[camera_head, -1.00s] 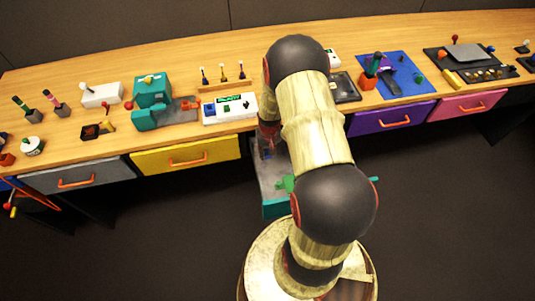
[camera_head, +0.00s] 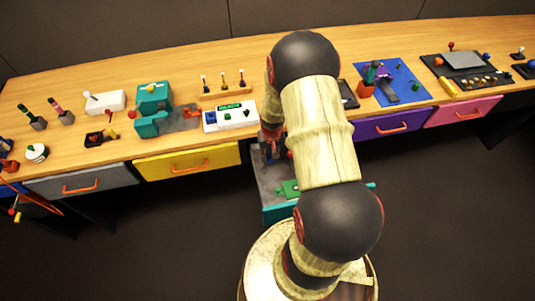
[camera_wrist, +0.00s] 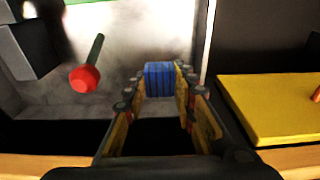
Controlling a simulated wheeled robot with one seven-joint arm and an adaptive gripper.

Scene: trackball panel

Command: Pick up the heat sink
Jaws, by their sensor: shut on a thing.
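The heat sink, a small blue finned block (camera_wrist: 159,79), sits between my fingertips in the wrist view. My gripper (camera_wrist: 160,84) is shut on it, with a finger at each side. The grey floor of the open drawer (camera_wrist: 140,35) shows behind it; I cannot tell whether the block touches that floor. In the head view my arm reaches to the open teal-fronted drawer (camera_head: 277,213), and the arm largely hides the gripper and block.
A lever with a red knob (camera_wrist: 85,78) and a dark block (camera_wrist: 28,48) lie left of my gripper. A green piece (camera_head: 290,188) is in the drawer. The closed yellow drawer (camera_head: 188,161) is beside it. The bench (camera_head: 160,65) above holds several devices.

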